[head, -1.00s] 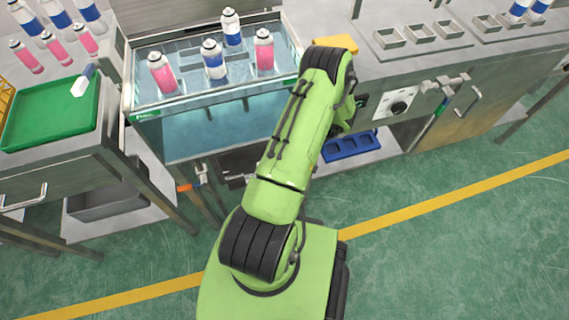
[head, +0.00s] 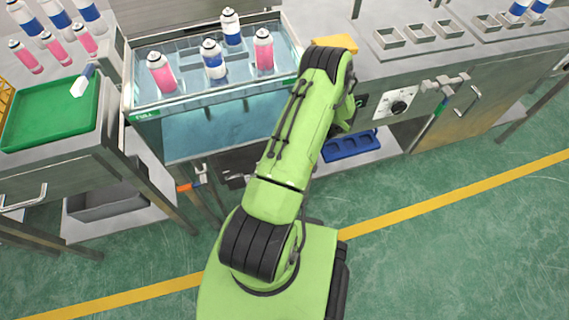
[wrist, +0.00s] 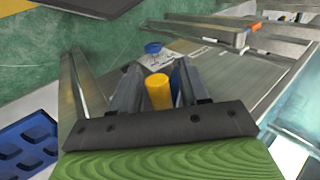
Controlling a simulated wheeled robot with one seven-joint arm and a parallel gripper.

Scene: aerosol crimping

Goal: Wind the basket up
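The basket (head: 188,90) sits in the glass-sided water tank (head: 225,118) at upper middle of the head view. It carries two pink-and-white cans and two blue-and-white cans, with their upper parts above the tank's rim. In the wrist view a yellow cylindrical knob (wrist: 158,91) stands between the two grey fingers of my gripper (wrist: 160,85). A blue part shows between the knob and the right finger. I cannot tell whether both fingers press on the knob. In the head view my arm hides my gripper and the knob.
A green tray (head: 52,115) lies on the left bench. A blue tray (head: 350,145) lies on the lower shelf. Green floor is clear in front.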

